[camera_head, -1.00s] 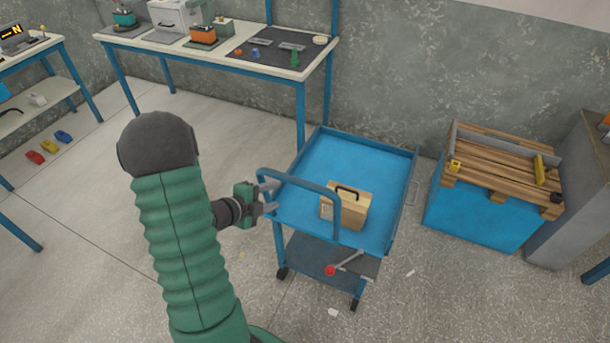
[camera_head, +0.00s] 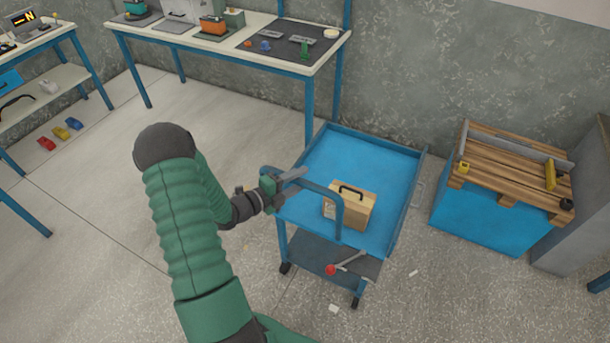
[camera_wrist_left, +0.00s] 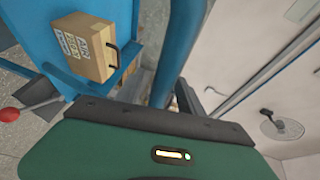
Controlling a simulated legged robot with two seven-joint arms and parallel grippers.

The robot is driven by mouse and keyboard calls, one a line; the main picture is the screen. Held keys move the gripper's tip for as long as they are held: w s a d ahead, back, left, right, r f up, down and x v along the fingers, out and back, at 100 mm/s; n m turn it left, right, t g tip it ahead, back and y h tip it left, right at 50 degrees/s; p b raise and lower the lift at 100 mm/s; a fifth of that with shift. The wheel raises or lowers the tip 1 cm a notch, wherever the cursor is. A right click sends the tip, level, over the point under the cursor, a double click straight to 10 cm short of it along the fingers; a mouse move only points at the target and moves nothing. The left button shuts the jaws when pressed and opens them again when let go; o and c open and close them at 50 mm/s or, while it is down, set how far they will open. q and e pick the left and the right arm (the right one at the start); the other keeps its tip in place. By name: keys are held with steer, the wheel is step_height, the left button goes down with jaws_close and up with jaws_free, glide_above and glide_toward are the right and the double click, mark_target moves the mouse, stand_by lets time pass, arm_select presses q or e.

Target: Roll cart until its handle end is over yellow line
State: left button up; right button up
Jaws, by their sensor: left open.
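The blue cart (camera_head: 395,165) stands right of centre in the head view, with its raised blue handle (camera_head: 325,190) at the near left end. A tan box with a black grip (camera_head: 352,207) rests on its top tray; the box (camera_wrist_left: 88,45) also shows in the left wrist view. My left gripper (camera_head: 290,184) is open at the handle's left corner. In the wrist view the handle bar (camera_wrist_left: 185,45) runs close to the fingers; whether they straddle it is unclear. No yellow line shows. My right gripper is out of view.
A red-knobbed lever (camera_head: 345,264) lies on the cart's lower shelf. A blue crate with wooden slats (camera_head: 488,222) stands to the right. A workbench (camera_head: 180,50) is behind, against the wall.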

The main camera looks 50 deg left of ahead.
arm_select(q)
steer(key=shift+w+f, duration=0.2)
steer(key=shift+w, duration=1)
steer(key=shift+d, duration=0.1)
jaws_close()
steer(key=shift+s+f, duration=0.1)
